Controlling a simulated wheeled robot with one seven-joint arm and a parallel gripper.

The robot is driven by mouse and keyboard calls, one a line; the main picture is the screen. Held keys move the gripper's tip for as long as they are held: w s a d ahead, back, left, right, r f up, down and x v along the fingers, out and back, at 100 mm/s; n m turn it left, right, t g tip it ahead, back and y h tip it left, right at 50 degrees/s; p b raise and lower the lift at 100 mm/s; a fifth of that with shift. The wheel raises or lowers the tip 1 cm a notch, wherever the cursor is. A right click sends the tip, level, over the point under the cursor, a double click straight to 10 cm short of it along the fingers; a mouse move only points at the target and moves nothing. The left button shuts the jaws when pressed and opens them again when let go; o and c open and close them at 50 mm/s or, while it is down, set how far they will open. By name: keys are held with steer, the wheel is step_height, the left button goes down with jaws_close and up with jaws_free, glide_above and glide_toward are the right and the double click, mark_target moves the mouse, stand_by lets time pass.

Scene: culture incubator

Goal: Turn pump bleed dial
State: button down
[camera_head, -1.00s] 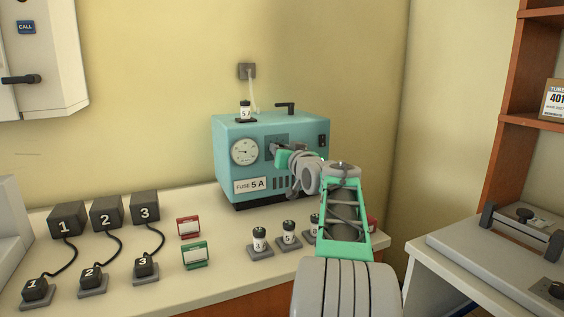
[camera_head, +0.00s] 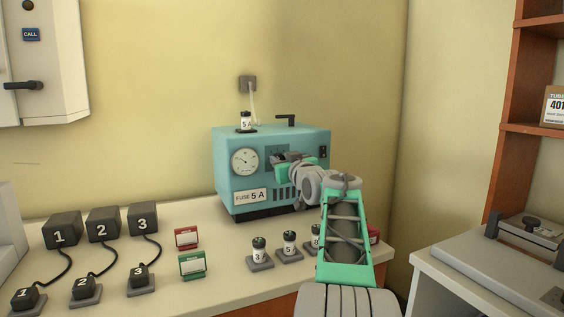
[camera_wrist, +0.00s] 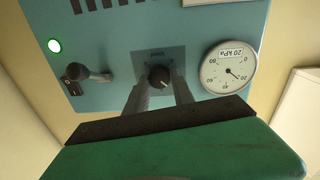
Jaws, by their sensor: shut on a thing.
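The teal pump (camera_head: 226,139) stands on the counter against the wall. Its bleed dial (camera_wrist: 159,77) is a dark round knob with a pale mark, on a grey plate on the front panel. My gripper (camera_wrist: 159,88) has one finger on each side of the dial and is shut on it. In the head view my gripper (camera_head: 279,157) reaches the pump's front, and the dial is mostly hidden behind it. The round gauge (camera_wrist: 230,68), marked 20 kPa, sits beside the dial. It also shows in the head view (camera_head: 244,162).
Fuse holders (camera_head: 259,250), red and green card stands (camera_head: 192,265) and numbered black blocks (camera_head: 101,225) stand on the counter (camera_head: 220,245). A grey unit is at right.

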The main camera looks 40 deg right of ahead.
steer(key=c, duration=1.1)
jaws_free()
steer(key=v, duration=0.7)
steer(key=shift+s+a, duration=0.1)
steer(key=shift+s, duration=0.25)
steer(key=shift+r, duration=0.1)
steer(key=a+f+n+g+y+p, duration=0.1)
steer(key=a+f+g+y+p, duration=0.15)
steer(key=a+p, duration=0.75)
steer(key=a+f+g+y+p, duration=0.1)
steer(key=a+g+y+p, duration=0.4)
steer(key=a, duration=0.9)
steer(key=s+a+f+g+p, duration=0.2)
steer(key=s+a+p, duration=0.1)
steer(key=s+a, duration=0.2)
steer(key=s+a+f+n+g+h+p, duration=0.1)
steer(key=s+a+p, duration=0.3)
steer(key=s, duration=0.4)
steer(key=s+a+f+g+p, duration=0.3)
steer(key=s+a+f+p, duration=0.1)
steer(key=s+a, duration=0.2)
steer(key=shift+s+a+n, duration=0.1)
steer(key=shift+s+n, duration=0.1)
steer(key=shift+n, duration=0.2)
